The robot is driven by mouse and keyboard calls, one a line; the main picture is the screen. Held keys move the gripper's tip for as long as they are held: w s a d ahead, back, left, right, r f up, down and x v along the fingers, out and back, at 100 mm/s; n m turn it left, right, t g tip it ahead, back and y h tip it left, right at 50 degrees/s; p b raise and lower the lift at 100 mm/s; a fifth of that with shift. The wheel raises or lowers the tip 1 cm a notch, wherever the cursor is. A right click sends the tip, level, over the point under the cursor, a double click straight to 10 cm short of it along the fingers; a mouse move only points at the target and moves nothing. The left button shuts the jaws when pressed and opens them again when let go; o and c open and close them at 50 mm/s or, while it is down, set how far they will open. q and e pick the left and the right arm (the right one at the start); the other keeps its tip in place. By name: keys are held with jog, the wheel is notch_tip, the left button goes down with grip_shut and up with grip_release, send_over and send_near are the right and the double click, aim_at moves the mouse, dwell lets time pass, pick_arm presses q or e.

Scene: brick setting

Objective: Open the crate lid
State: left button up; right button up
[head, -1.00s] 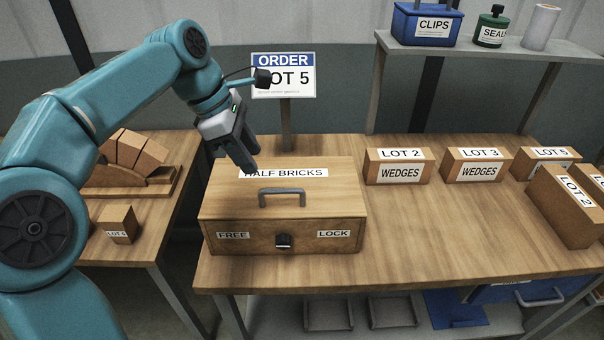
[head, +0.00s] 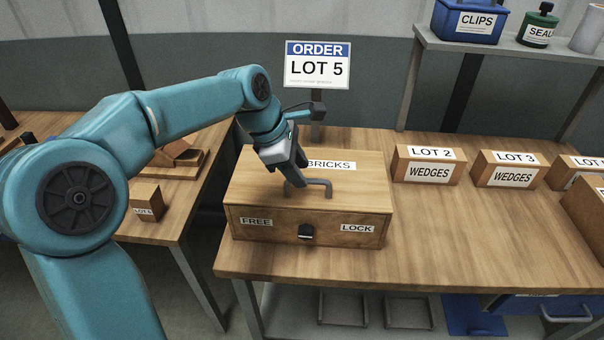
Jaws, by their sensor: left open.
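The wooden crate (head: 275,225) stands on the bench with its lid (head: 262,178) shut. A grey bar handle (head: 322,183) is on the lid, in front of a label ending in "BRICKS" that my gripper partly covers. A dark latch (head: 306,231) sits on the crate's front, between the FREE label (head: 256,221) and the LOCK label (head: 357,228). My left gripper (head: 297,180) is open and points down at the handle's left end, hiding part of it. I cannot tell whether the fingers touch the handle. My right gripper is not in view.
The LOT 5 order sign (head: 317,66) stands behind the crate. A LOT 2 wedges box (head: 428,165) and a LOT 3 wedges box (head: 510,169) stand to the right. The bench between the crate and these boxes is clear. A small block (head: 145,196) is on the left table.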

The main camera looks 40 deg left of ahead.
pick_arm(q)
jog(key=shift+x, duration=0.95)
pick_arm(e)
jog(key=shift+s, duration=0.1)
pick_arm(q)
jog(key=shift+d, duration=0.1)
